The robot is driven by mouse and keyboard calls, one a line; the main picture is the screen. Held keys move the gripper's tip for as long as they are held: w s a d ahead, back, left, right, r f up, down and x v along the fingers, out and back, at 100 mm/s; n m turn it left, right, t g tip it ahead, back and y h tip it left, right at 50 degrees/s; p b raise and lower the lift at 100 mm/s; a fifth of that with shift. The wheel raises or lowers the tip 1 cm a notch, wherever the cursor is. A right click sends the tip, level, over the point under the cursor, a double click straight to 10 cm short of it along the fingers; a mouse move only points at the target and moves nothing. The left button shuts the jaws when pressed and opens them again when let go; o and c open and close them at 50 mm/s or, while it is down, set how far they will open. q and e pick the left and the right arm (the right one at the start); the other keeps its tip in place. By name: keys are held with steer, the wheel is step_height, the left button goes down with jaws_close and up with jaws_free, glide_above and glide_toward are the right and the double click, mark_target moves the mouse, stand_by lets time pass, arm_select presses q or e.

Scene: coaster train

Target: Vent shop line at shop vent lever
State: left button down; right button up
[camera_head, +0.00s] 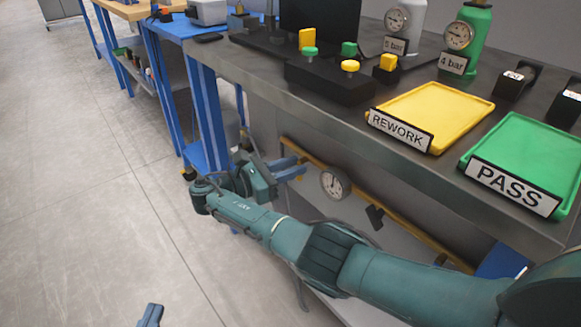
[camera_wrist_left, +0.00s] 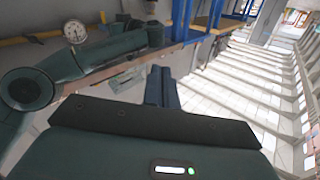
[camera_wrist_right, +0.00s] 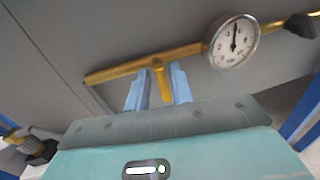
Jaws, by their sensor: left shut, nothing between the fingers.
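A brass-coloured pipe (camera_head: 408,230) runs below the bench top, with a round dial gauge (camera_head: 335,183) on it. In the right wrist view a short yellow lever (camera_wrist_right: 159,76) hangs from the pipe (camera_wrist_right: 120,73), left of the gauge (camera_wrist_right: 233,42). My right gripper (camera_head: 291,169) reaches in at the pipe's left end. In its wrist view its fingers (camera_wrist_right: 159,90) are open, one on each side of the lever, with visible gaps. In the head view the lever is hidden by the gripper. My left gripper (camera_head: 150,316) is shut and empty over the floor, also seen in its wrist view (camera_wrist_left: 163,88).
On the bench stand a yellow REWORK tray (camera_head: 440,110), a green PASS tray (camera_head: 530,150), a black button box (camera_head: 325,80) and gas bottles (camera_head: 470,40). A black fitting (camera_head: 375,216) sits on the pipe right of the gauge. The floor at left is clear.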

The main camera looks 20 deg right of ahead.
arm_select(q)
steer(key=shift+s, duration=0.15)
arm_select(e)
jaws_close()
arm_select(q)
steer(key=shift+s+a+r+n+g+y+p, duration=0.3)
steer(key=shift+n+g+y+p, duration=0.4)
steer(key=shift+p, duration=0.8)
steer(key=shift+s+a+r+n+g+y+p, duration=0.1)
steer(key=shift+s+a+n+g+y+p, duration=0.3)
steer(key=shift+g+p, duration=0.85)
arm_select(e)
steer(key=shift+r+m+t+y, duration=0.15)
steer(key=shift+m+t+y, duration=0.35)
steer(key=shift+m, duration=2.15)
steer(key=shift+r+m+t+y, duration=0.15)
steer(key=shift+m+t+y, duration=0.3)
steer(key=shift+m, duration=2.15)
steer(key=shift+r+m+t+y, duration=0.15)
steer(key=shift+m+t+y, duration=0.3)
steer(key=shift+m, duration=2.2)
arm_select(q)
steer(key=shift+w+a+t, duration=0.1)
steer(key=shift+t, duration=0.15)
arm_select(e)
steer(key=shift+o, duration=1.3)
jaws_free()
